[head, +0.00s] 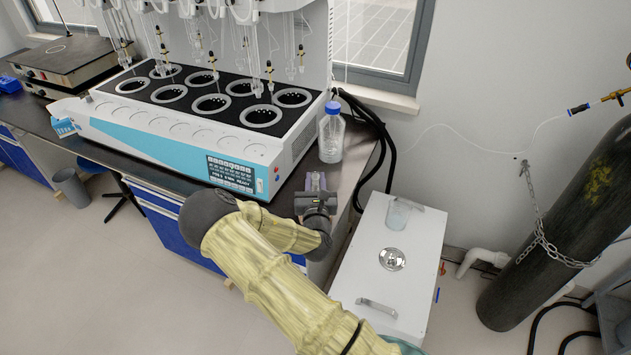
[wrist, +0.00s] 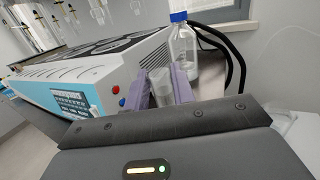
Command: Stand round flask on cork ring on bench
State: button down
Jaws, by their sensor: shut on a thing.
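My gripper (head: 316,181) is over the right end of the dark bench (head: 357,160), near its front edge and in front of the blue-capped bottle. In the wrist view its two purple fingers (wrist: 160,78) are shut on a clear glass piece (wrist: 159,88), which looks like the neck of the round flask. The flask's round body is hidden, so I cannot tell whether it touches the bench. I cannot make out the cork ring in either view.
A clear bottle with a blue cap (head: 331,135) stands just behind my gripper. The white and blue distiller (head: 180,140) fills the bench to the left. A white cabinet (head: 385,265) with a clear vessel (head: 399,214) on top stands at right, and a gas cylinder (head: 570,225) beyond.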

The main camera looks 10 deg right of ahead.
jog(key=c, duration=1.1)
grip_release()
jog(key=shift+s+f, duration=0.1)
jog(key=shift+s+a, duration=0.1)
jog(key=shift+s, duration=0.1)
jog(key=p+v, duration=0.2)
jog(key=v, duration=1.5)
jog(key=shift+w, duration=0.1)
